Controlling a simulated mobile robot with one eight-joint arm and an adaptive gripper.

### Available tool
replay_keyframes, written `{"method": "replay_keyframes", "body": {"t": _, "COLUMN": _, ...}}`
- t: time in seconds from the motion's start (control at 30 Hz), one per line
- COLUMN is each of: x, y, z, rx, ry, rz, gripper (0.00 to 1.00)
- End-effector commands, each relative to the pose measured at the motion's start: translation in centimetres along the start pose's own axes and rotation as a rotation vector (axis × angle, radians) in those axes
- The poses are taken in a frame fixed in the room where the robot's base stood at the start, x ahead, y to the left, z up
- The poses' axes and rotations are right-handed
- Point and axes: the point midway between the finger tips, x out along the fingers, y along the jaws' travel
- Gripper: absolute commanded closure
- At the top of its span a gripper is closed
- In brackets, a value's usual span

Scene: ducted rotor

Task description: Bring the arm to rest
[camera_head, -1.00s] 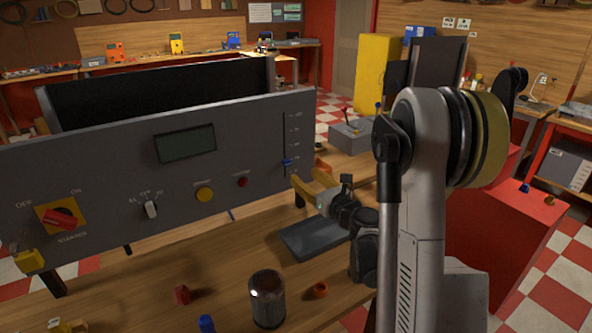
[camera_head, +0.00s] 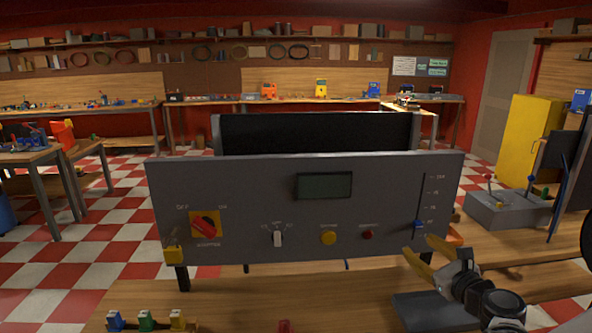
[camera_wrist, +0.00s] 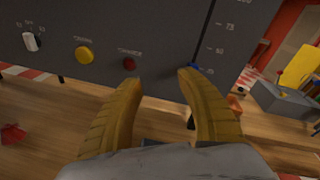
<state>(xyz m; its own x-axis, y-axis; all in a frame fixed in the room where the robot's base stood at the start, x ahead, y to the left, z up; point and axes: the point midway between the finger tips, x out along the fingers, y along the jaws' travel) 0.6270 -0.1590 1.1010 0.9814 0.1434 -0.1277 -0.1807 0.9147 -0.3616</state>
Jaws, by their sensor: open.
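My gripper (camera_head: 421,255) has two yellow fingers and is open and empty. In the head view it is at the lower right, in front of the right end of the grey control panel (camera_head: 390,190), near the blue slider knob (camera_head: 417,224). In the wrist view the fingers (camera_wrist: 158,84) are spread apart below the panel's red button (camera_wrist: 129,64), with the blue slider knob (camera_wrist: 195,69) just beyond the right fingertip. I cannot tell whether a fingertip touches the panel.
The panel also carries a red rotary switch (camera_head: 205,226), a white toggle (camera_head: 277,239), a yellow button (camera_head: 328,237) and a small screen (camera_head: 324,186). A dark tray (camera_head: 430,312) lies under my gripper. A grey joystick box (camera_head: 505,209) stands to the right.

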Motion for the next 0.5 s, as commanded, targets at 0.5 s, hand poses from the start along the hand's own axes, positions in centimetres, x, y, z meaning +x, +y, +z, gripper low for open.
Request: {"method": "replay_keyframes", "body": {"t": 0.5, "x": -14.3, "y": 19.0, "z": 5.3, "rx": -1.752, "ry": 0.081, "rz": 0.75, "gripper": 0.55}}
